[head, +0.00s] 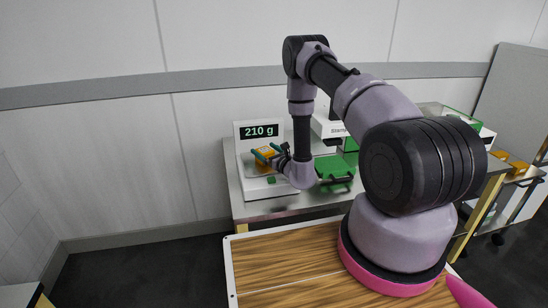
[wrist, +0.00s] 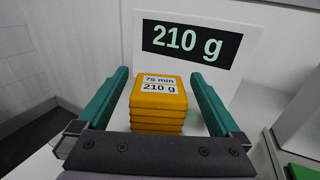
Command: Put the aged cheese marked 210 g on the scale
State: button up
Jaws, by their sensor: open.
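The aged cheese (wrist: 158,105) is an orange-yellow ridged block with a label reading "75 min" and "210 g". It stands on the white scale (head: 266,189), whose display reads "210 g"; the display also shows behind the cheese in the wrist view (wrist: 188,43). My gripper (wrist: 158,98) is open, with one teal finger on each side of the cheese. Gaps show between the fingers and the cheese. In the head view my gripper (head: 266,154) is at the scale, and the cheese (head: 263,160) is partly hidden by the fingers.
A green block or tray (head: 334,172) lies on the metal table (head: 235,199) right of the scale. A white stamping machine (head: 328,125) stands behind it. Orange blocks (head: 510,165) sit on a cart at the far right. A wooden board surface (head: 285,262) is in front.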

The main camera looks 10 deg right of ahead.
jog(key=v, duration=0.8)
jog(key=shift+s+d, duration=0.1)
jog(key=shift+s, duration=0.1)
jog(key=a+r+n+g+y, duration=0.2)
jog(key=a+r+n+y, duration=0.15)
jog(key=r, duration=0.45)
jog(key=a+r+n+g+y, duration=0.25)
jog(key=a+r+y, duration=0.25)
jog(key=r, duration=0.3)
jog(key=s+a+r+n+g+y, duration=0.1)
jog(key=s+a+r+n+g, duration=0.2)
jog(key=s+r+n+g, duration=0.35)
jog(key=s+a+r+n+g+y, duration=0.1)
jog(key=s+a+r+n+g, duration=0.25)
jog(key=r, duration=0.55)
jog(key=s+d+r+n+g+h, duration=0.1)
jog(key=s+d+r+n+h, duration=0.2)
jog(key=s, duration=0.4)
jog(key=s+d+r+n+g+h, duration=0.25)
jog(key=s+n+h, duration=0.2)
jog(key=s, duration=0.25)
jog(key=s+d+r+n+t+h, duration=0.2)
jog(key=s+d+r+t+h, duration=0.1)
jog(key=d, duration=0.3)
jog(key=s+d+r+n+t+h, duration=0.2)
jog(key=s+d+r+t+h, duration=0.1)
jog(key=d+r+t+h, duration=0.1)
jog(key=shift+d+r+t+h, duration=0.45)
jog(key=shift+d+t, duration=0.35)
jog(key=shift+d, duration=0.25)
